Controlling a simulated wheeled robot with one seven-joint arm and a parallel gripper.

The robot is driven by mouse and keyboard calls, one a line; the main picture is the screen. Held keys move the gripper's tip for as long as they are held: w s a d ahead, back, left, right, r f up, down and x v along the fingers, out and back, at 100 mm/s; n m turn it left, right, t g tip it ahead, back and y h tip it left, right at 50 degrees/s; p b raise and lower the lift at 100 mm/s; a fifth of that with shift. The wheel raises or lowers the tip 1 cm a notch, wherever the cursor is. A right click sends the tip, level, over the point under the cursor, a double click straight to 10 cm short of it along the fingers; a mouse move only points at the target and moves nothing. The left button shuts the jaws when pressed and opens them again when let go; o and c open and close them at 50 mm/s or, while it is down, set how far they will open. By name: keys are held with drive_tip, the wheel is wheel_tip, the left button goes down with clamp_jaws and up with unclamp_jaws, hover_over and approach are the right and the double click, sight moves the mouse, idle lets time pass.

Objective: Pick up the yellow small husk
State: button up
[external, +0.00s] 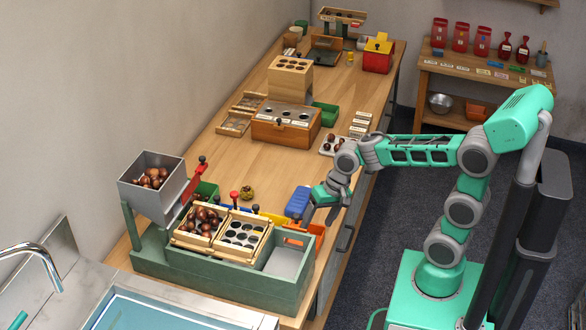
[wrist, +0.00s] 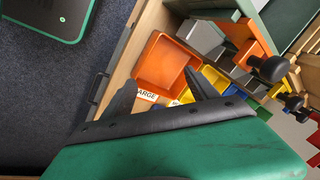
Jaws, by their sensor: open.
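A small round husk (external: 247,193), yellowish-green with brown, lies on the wooden table behind the green sorting frame (external: 225,278) in the external view. I cannot tell its exact size or whether another husk is hidden. My gripper (external: 321,215) is open, above the table's right edge, to the right of the husk and apart from it. In the wrist view my gripper (wrist: 160,82) has two dark fingers spread, with nothing seen between them but bins and bare table. The husk is not seen in the wrist view.
An orange bin (wrist: 165,62) lies below my fingers, with yellow, blue and grey bins beside it. A blue bin (external: 298,202) stands between my gripper and the husk. A hopper of chestnuts (external: 152,179) stands left. Bare table (external: 215,160) lies behind the husk.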

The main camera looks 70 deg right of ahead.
drive_tip(key=w+d+m+t, duration=0.1)
drive_tip(key=w+m, duration=0.1)
drive_tip(key=w, duration=0.3)
drive_tip(key=w+d+m+t+y, duration=0.1)
drive_tip(key=w+d+m, duration=0.1)
drive_tip(key=w, duration=0.3)
drive_tip(key=w+d+r+m+t+y, duration=0.1)
drive_tip(key=w+m, duration=0.3)
drive_tip(key=w, duration=0.1)
drive_tip(key=shift+d+t, duration=0.25)
drive_tip(key=shift+t, duration=0.15)
drive_tip(key=w+d+f+m+t+y+p, duration=0.1)
drive_tip(key=w+d+f+m+t+p, duration=0.1)
drive_tip(key=w+d+m, duration=0.25)
drive_tip(key=m+t+p, duration=0.2)
drive_tip(key=m+t, duration=0.1)
drive_tip(key=m, duration=0.7)
approach(252, 188)
drive_tip(key=shift+w+a+f+y, duration=0.2)
drive_tip(key=shift+w+a+f, duration=0.05)
drive_tip(key=shift+w+f, duration=0.2)
drive_tip(key=shift+w+a+f+y, duration=0.2)
drive_tip(key=shift+w+f, duration=0.2)
drive_tip(key=shift+f, duration=0.05)
drive_tip(key=shift+w+d+f+m+t, duration=0.15)
drive_tip(key=shift+d+f+m+t, duration=0.05)
drive_tip(key=shift+f+m+t, duration=0.1)
drive_tip(key=x, duration=0.7)
drive_tip(key=shift+w+a, duration=0.1)
drive_tip(key=shift+w, duration=0.15)
